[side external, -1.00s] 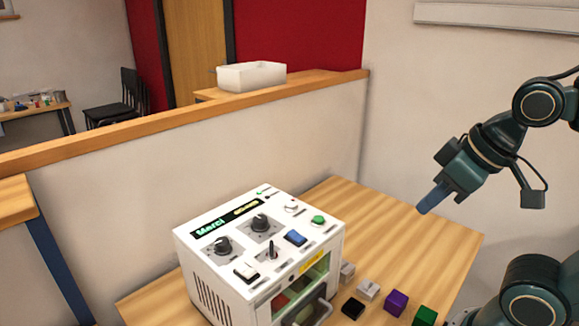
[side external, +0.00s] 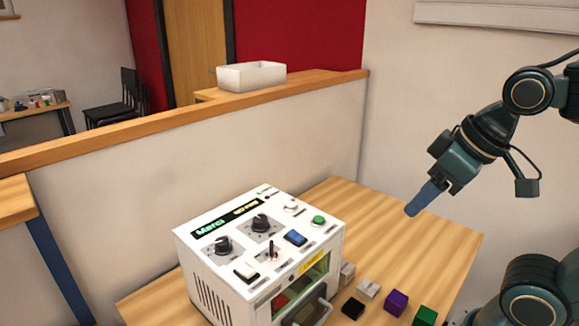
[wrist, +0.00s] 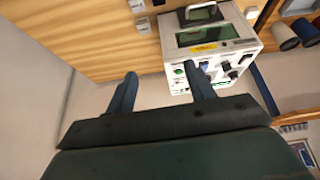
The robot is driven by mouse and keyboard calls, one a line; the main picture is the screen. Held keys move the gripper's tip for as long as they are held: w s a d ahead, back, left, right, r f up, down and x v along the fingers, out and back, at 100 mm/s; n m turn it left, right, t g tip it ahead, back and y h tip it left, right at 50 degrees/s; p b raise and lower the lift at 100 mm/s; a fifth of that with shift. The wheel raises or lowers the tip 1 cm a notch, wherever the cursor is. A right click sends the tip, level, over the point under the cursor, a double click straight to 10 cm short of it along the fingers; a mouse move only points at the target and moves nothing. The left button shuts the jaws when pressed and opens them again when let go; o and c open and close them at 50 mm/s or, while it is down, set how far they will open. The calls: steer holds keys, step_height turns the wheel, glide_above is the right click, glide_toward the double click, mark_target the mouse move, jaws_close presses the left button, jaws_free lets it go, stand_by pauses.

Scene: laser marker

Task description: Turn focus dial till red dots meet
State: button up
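The white laser marker box (side external: 208,290) stands on the wooden table. Its top has two black dials, one at the left (side external: 222,245) and one farther back (side external: 261,223); their labels are too small to read, so I cannot tell which is the focus dial. A window on its front (side external: 312,280) shows something reddish inside, but no distinct red dots. My gripper (side external: 412,210) hangs in the air right of the box, touching nothing. In the wrist view my gripper (wrist: 160,71) has its two fingers apart with nothing between them, and the box (wrist: 250,42) lies beyond the right finger.
The box top also carries a black lever (side external: 270,249), a blue switch (side external: 295,238), a white switch (side external: 246,271) and a green button (side external: 318,221). Small blocks, including a purple one (side external: 396,302), lie in front of the box. A low wall (side external: 130,220) stands behind.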

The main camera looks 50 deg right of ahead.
steer(key=w+a+r+n+g, duration=0.1)
steer(key=w+a+r+n, duration=0.1)
steer(key=w+r, duration=0.4)
steer(key=n+g, duration=0.4)
steer(key=n, duration=0.3)
glide_above(260, 218)
step_height(260, 218, down, 2)
step_height(260, 218, down, 14)
steer(key=shift+r, duration=0.1)
steer(key=shift+c, duration=0.4)
steer(key=c, duration=0.9)
